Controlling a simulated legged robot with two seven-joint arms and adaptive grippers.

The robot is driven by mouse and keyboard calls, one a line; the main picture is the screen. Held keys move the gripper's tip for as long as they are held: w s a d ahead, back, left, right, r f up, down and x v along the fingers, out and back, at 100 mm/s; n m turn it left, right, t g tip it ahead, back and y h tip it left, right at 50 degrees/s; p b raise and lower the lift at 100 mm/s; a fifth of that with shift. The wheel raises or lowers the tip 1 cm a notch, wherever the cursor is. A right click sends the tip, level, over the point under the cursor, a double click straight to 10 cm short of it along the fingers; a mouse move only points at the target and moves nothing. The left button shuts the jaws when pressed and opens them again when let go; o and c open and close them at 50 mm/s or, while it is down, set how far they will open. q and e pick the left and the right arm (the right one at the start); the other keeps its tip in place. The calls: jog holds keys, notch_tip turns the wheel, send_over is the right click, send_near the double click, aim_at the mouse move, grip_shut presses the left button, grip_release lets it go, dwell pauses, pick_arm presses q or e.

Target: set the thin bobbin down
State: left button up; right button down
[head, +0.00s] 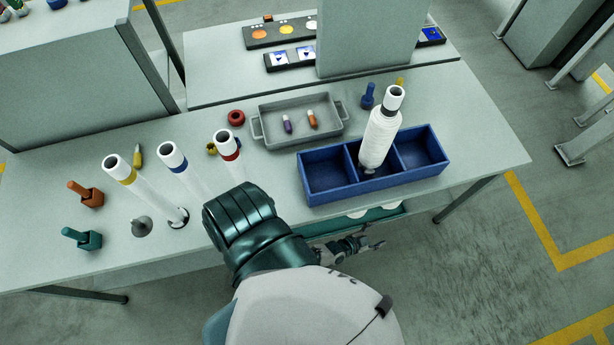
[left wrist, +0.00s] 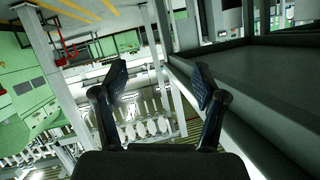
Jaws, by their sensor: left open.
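Three slim white tubes lean on the left of the table: one with a yellow band (head: 122,172), one with a blue band (head: 173,160) and one with a red band (head: 228,146). My arm hides part of the red-banded one. A thicker white bobbin with a dark-banded top (head: 380,138) stands tilted in the middle compartment of the blue bin (head: 325,197). I cannot tell which is the thin bobbin. My left gripper (head: 376,246) is low by the table's front edge, away from them all. In the left wrist view its fingers (left wrist: 160,74) are apart and empty.
A grey tray (head: 264,131) holds a purple and an orange piece. Orange (head: 85,194) and teal (head: 82,238) blocks sit at the left. A grey post (head: 366,40) stands behind. The bin's outer compartments look empty. Floor is open at the right.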

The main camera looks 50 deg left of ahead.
pick_arm(q)
jog(key=s+a+f+n+g+y+b, duration=0.1)
jog(key=s+a+f+g, duration=0.3)
jog(key=s+f, duration=0.5)
jog(key=s+a+f+n+g+b, duration=0.1)
jog(key=s+a+f+g, duration=0.3)
jog(key=s+f, duration=0.5)
jog(key=s+a+f+n+g+y+b, duration=0.1)
jog(key=s+a+f+g+b, duration=0.2)
jog(key=s+f, duration=0.6)
jog(key=s+g, duration=0.1)
jog(key=s, duration=0.9)
jog(key=shift+s+a+f+g+y, duration=0.15)
jog(key=shift+a+f+g+y, duration=0.15)
jog(key=shift+a, duration=0.1)
pick_arm(e)
jog(key=f, duration=0.5)
jog(key=shift+s+d+f, duration=0.1)
jog(key=shift+s+d, duration=0.05)
jog(key=shift+d, duration=0.2)
